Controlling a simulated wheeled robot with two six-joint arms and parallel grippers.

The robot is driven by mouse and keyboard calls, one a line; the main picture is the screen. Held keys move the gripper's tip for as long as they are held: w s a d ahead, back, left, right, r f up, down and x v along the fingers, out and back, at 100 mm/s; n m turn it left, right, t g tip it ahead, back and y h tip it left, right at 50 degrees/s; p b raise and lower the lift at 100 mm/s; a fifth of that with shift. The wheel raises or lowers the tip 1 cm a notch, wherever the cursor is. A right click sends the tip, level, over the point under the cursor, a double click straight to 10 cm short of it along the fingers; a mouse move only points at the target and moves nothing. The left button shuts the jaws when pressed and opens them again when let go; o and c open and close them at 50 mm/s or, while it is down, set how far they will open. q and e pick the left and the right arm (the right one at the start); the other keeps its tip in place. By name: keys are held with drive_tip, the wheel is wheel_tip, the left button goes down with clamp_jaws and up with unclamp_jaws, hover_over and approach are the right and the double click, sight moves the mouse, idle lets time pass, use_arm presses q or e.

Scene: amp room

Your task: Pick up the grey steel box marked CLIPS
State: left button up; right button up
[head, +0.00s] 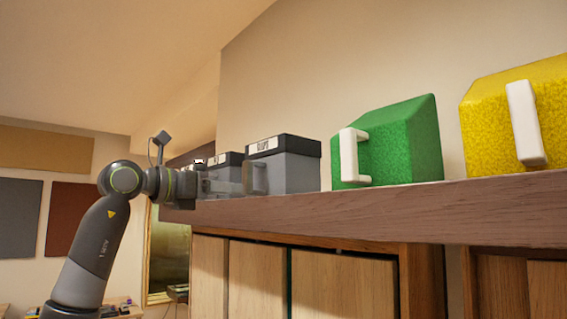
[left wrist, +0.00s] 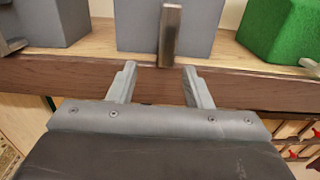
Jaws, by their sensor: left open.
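A grey steel box (head: 296,173) with a black lid stands on the wooden shelf, left of the green box. Its white label is small and seems to read CLIPS. In the left wrist view a grey box (left wrist: 200,28) is straight ahead, with an upright bar handle (left wrist: 171,35) on its front. My left gripper (head: 243,180) is at the front of the labelled box, by its handle. In the left wrist view the gripper (left wrist: 158,72) is open and empty. The handle lines up between its fingertips; I cannot tell whether they reach around it. My right gripper is out of view.
The wooden shelf edge (head: 375,213) runs just under my gripper. More lidded boxes (head: 229,160) stand further left. A green box (head: 405,142) and a yellow box (head: 520,118), both with white handles, stand to the right. Wooden cabinet fronts (head: 345,285) are below.

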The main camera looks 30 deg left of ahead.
sight(245, 191)
use_arm(q)
drive_tip(key=p+x, duration=0.3)
drive_tip(key=x, duration=0.2)
drive_tip(key=shift+d+p, duration=0.35)
drive_tip(key=shift+w+d+f, duration=0.1)
drive_tip(key=shift+w+f, duration=0.05)
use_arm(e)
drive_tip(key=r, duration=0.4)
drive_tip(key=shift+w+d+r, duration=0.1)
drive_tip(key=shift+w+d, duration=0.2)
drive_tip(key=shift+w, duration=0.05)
use_arm(q)
drive_tip(key=shift+c, duration=0.2)
drive_tip(key=shift+s, duration=0.2)
drive_tip(key=shift+c, duration=1.3)
clamp_jaws()
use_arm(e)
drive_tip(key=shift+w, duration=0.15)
